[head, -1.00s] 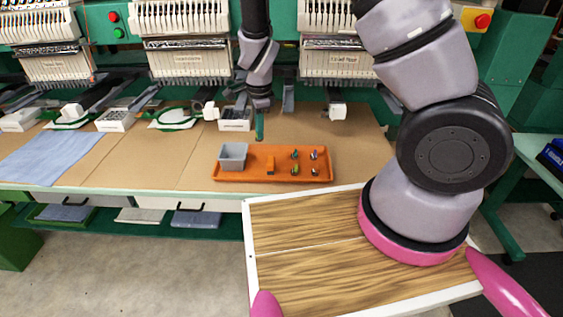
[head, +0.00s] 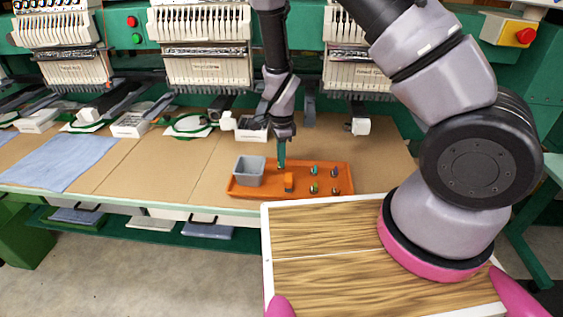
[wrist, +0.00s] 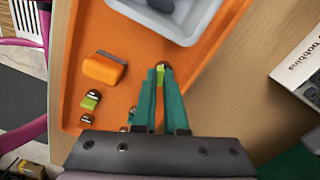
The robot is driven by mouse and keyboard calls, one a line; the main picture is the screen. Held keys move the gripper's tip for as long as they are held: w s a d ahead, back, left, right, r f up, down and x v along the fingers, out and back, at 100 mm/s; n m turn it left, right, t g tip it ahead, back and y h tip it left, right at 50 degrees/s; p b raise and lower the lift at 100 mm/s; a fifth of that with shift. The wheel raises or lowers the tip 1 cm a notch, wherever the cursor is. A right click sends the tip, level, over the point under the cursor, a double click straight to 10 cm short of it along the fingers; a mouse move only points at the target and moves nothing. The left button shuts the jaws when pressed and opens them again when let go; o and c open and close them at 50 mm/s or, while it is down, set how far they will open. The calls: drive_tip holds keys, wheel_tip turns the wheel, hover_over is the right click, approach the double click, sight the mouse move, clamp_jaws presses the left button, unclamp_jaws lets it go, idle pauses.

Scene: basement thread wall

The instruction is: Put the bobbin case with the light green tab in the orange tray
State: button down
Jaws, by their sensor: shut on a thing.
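The orange tray (head: 262,192) lies on the tan worktop, and its floor also shows in the wrist view (wrist: 60,95). The case's dark metal end shows just past the fingertips. I cannot tell whether it touches the tray floor. Another case with a green tab (wrist: 90,101) stands in the tray, left of the fingers.
The grey bin (head: 249,172) stands at the tray's left end, with the orange block (head: 289,182) near the middle. Several small cases, one teal-topped (head: 314,170), stand at the right. A white bobbins box (wrist: 305,68) lies beyond the tray's edge. Embroidery machines line the back.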

drive_tip(key=shift+f, duration=0.65)
drive_tip(key=c, duration=1)
unclamp_jaws()
drive_tip(key=shift+f, duration=0.1)
drive_tip(key=shift+o, duration=0.2)
wheel_tip(320, 180, up, 12)
drive_tip(key=shift+s, duration=0.1)
